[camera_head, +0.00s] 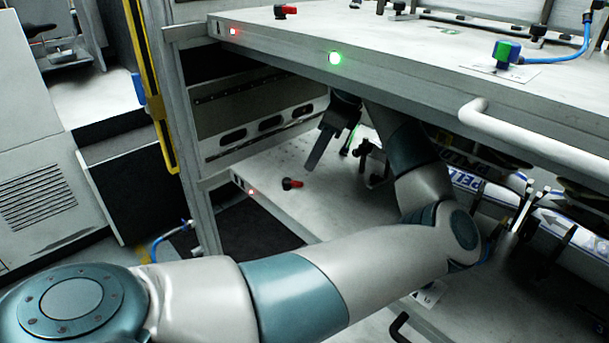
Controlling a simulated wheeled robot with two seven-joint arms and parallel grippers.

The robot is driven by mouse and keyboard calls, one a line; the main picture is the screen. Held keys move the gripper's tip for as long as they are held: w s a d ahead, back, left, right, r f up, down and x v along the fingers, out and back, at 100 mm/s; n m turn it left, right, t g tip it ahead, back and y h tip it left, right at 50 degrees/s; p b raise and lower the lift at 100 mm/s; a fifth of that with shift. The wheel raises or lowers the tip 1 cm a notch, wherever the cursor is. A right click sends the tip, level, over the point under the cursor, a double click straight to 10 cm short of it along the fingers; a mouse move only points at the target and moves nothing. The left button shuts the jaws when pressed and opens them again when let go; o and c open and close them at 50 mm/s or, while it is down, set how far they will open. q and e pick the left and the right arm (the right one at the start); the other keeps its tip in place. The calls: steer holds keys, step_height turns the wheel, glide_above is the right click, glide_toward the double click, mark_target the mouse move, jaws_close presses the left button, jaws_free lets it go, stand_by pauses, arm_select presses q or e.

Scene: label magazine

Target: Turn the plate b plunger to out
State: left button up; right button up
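Two red-handled plungers are in view, and I cannot read which plate is plate b. One red plunger (291,184) lies on the lower plate (345,212), near its left front corner. The other red plunger (285,11) sits on the upper plate (420,75), near its left edge. My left gripper (328,160) reaches in between the two plates, above and a little right of the lower plunger. Its dark fingers look spread apart, with nothing seen between them. It appears clear of the plunger. My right gripper is not in view.
The upper plate overhangs my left forearm closely, with a white handle (530,135) on its front. A green and blue fitting (507,52) with a blue hose stands on top. Label rolls (485,187) and brackets crowd the lower right. A frame post (190,130) stands left.

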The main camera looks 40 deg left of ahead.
mark_target(300, 182)
arm_select(q)
steer(key=shift+x, duration=3.65)
steer(key=shift+c, duration=0.3)
jaws_close()
